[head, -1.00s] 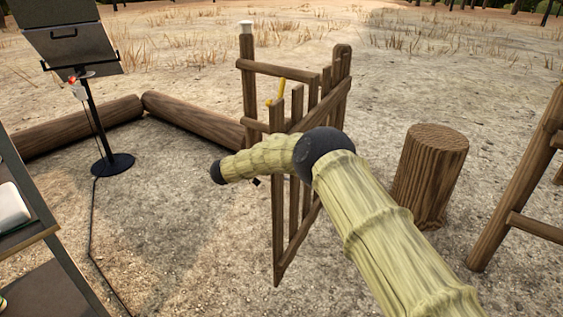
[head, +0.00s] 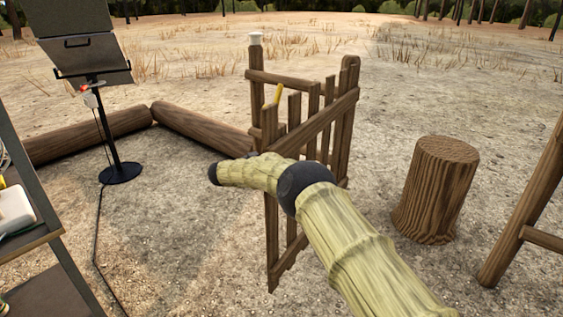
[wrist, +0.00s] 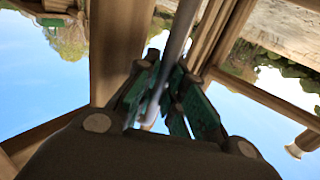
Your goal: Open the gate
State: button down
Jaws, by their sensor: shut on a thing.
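The wooden gate (head: 325,119) stands at the middle of the head view, its slatted panel angled toward me from the taller right-hand post. A yellow lever (head: 278,94) shows near the top of its near end. My arm crosses in front of the lower near part of the gate and hides some slats. My gripper is hidden in the head view. In the wrist view my gripper (wrist: 162,80) has its green-padded fingers closed around a grey bar (wrist: 179,35), with wooden beams close by. Which part of the gate the bar belongs to is unclear.
A white-capped post (head: 256,85) stands left of the gate, with logs (head: 95,135) lying beyond. A stump (head: 437,192) and a wooden frame (head: 520,205) are to the right. A black stand (head: 110,130) and a shelf (head: 30,245) are left. Open ground lies between.

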jog(key=shift+a, duration=0.1)
jog(key=c, duration=1.5)
grip_release()
jog(key=v, duration=1.1)
jog(key=shift+s+a, duration=0.15)
jog(key=shift+a, duration=0.25)
